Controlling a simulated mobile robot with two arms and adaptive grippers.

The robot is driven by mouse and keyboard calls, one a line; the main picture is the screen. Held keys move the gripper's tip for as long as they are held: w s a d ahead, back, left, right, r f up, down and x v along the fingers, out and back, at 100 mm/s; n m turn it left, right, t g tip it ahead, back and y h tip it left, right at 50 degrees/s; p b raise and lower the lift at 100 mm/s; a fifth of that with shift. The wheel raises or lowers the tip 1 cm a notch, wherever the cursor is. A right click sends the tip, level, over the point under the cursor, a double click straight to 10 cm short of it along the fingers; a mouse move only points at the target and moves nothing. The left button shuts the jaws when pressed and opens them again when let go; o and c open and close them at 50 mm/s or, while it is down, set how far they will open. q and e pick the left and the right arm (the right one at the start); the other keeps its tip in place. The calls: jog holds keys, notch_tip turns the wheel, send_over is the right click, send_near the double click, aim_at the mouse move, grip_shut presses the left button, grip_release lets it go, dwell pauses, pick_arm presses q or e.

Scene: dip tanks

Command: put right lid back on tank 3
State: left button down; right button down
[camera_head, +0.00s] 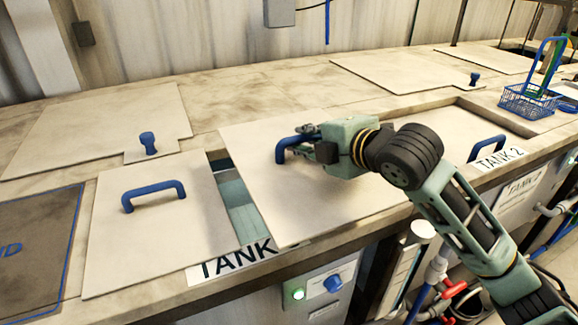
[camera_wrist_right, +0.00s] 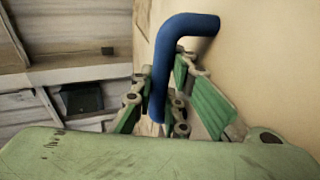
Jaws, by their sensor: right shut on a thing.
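The right lid (camera_head: 290,200) is a pale flat panel with a blue bar handle (camera_head: 285,148). My right gripper (camera_head: 306,143) is shut on that handle; the wrist view shows the handle (camera_wrist_right: 178,55) between the green fingers (camera_wrist_right: 157,102). The lid lies skewed over the tank, its front corner over part of the "TANK" label (camera_head: 222,265), whose number is hidden. I cannot tell whether it rests or hovers. A strip of the tank opening (camera_head: 240,208) shows between it and the left lid (camera_head: 150,225), which lies flat with its own blue handle (camera_head: 153,194). My left gripper is out of view.
Tank 2 (camera_head: 498,157) is at the right, with a pale lid and blue handle (camera_head: 487,145). A blue wire basket (camera_head: 528,103) stands beyond it. Back panels with blue knobs (camera_head: 148,142) line the rear. A dark mat (camera_head: 35,245) is at left; a control box (camera_head: 320,290) is below.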

aim_at(280, 138)
jog(key=p+x, duration=0.1)
jog(key=x, duration=0.3)
jog(key=f+x, duration=0.1)
jog(key=x, duration=0.2)
jog(key=p+x, duration=0.1)
jog(key=x, duration=0.3)
jog(key=shift+f+p, duration=0.35)
jog(key=shift+f, duration=0.05)
jog(key=shift+w+a+f, duration=0.3)
jog(key=shift+w, duration=0.05)
notch_tip(280, 138, down, 4)
jog(key=shift+f+p, duration=0.1)
jog(key=shift+p, duration=0.75)
jog(key=c, duration=2.1)
grip_release()
jog(key=shift+f, duration=0.25)
jog(key=o, duration=0.4)
jog(key=shift+s, duration=0.1)
jog(key=shift+c, duration=0.2)
jog(key=shift+r, duration=0.15)
